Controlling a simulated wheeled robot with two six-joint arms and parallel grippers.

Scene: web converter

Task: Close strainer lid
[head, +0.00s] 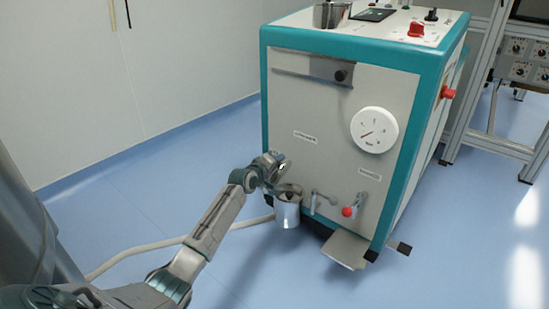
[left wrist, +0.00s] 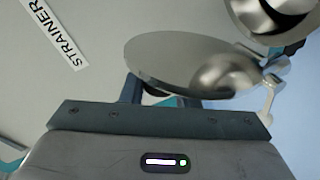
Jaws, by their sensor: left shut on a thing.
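The strainer (head: 287,211) is a shiny metal cylinder low on the front of the grey and teal machine. Its round rim and dark inside (left wrist: 280,15) show at the top right of the left wrist view. The lid (left wrist: 175,58) is a round flat metal disc, standing open beside the strainer's mouth and joined by a light bracket (left wrist: 268,92) at its right. My left gripper (head: 277,166) is at the strainer's upper left. In the left wrist view its fingers (left wrist: 160,92) are shut on the lid, at its near edge; the exact grip is partly hidden. My right gripper is not in view.
The machine (head: 330,120) carries a white dial (head: 374,130) and a red-knobbed valve (head: 348,211) right of the strainer. A label reading STRAINER (left wrist: 55,35) shows in the left wrist view. A pale hose (head: 150,245) lies on the blue floor. Free floor lies left of the machine.

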